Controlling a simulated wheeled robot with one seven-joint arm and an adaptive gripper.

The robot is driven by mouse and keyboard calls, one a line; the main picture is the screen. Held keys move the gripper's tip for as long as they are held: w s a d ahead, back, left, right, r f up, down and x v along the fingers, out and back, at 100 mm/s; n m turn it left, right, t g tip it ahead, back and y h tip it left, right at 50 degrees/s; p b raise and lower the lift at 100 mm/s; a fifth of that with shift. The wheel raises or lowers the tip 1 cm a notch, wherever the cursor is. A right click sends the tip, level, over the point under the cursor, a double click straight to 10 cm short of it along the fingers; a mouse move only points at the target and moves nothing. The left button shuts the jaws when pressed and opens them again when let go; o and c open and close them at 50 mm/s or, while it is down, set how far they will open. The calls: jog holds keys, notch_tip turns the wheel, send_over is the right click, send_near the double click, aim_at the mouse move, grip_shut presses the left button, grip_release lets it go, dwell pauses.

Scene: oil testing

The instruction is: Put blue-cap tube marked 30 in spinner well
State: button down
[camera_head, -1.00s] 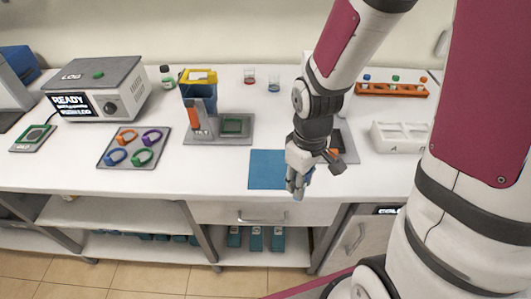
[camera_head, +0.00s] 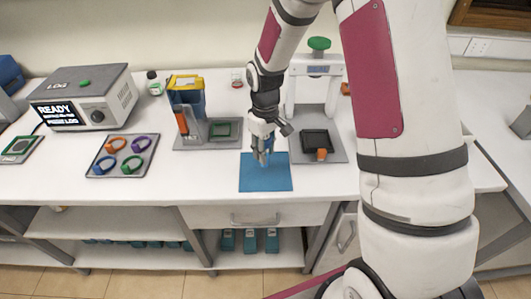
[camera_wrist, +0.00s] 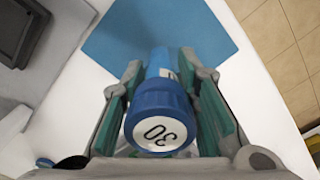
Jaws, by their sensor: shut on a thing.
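My gripper (camera_head: 263,160) is over the blue mat (camera_head: 265,180) on the white bench in the head view. In the wrist view, its two green-padded fingers (camera_wrist: 162,75) are shut on a tube with a blue cap (camera_wrist: 159,118). The cap's white top faces the camera and reads 30. The tube's body is mostly hidden behind the cap, with its far end toward the mat (camera_wrist: 170,35). I cannot tell whether the tube touches the mat. I cannot pick out the spinner well in either view.
A white stand with a green knob (camera_head: 319,44) stands right of my gripper, with a dark square tray (camera_head: 317,139) at its base. A yellow-and-blue device (camera_head: 186,95), a tray of coloured rings (camera_head: 123,155) and a grey LOG box (camera_head: 85,93) are to the left.

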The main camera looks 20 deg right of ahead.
jog(key=shift+f, duration=0.8)
jog(key=c, duration=1.7)
grip_release()
jog(key=shift+f, duration=0.15)
jog(key=o, duration=0.5)
